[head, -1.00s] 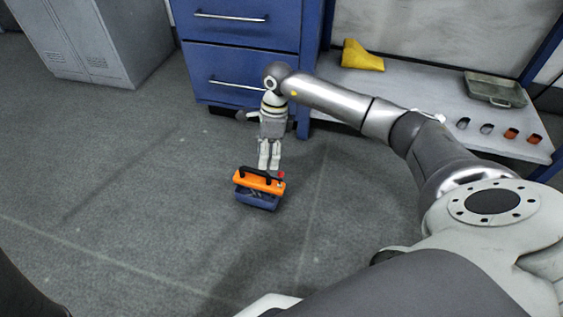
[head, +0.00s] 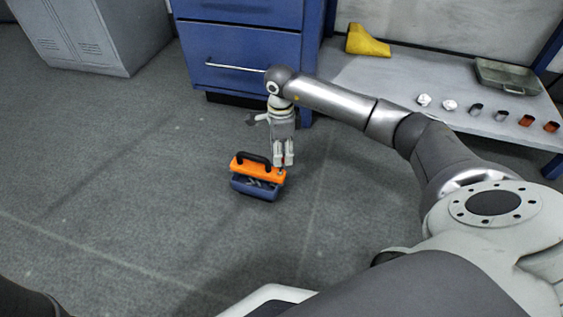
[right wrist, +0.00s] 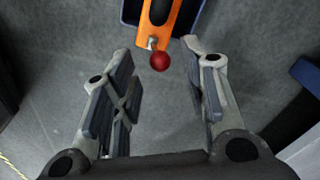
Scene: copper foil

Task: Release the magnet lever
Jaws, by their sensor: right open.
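An orange bar (head: 256,170) with a black handle (head: 254,159) sits on a blue open box (head: 256,188) on the grey floor. In the right wrist view, a red ball knob (right wrist: 160,61) on a short metal stem stands at the near end of the orange bar (right wrist: 156,28). My right gripper (head: 284,163) points down at the right end of the bar. Its jaws are open and empty. In the right wrist view the knob shows between the two fingertips, roughly centred. The fingers hide the knob in the head view. My left gripper is not seen.
A blue drawer cabinet (head: 240,60) stands behind the box, with a grey locker (head: 85,35) at the back left. A low shelf (head: 390,85) at the right holds a yellow piece (head: 367,41), a metal tray (head: 500,76) and several small parts. The floor left of the box is clear.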

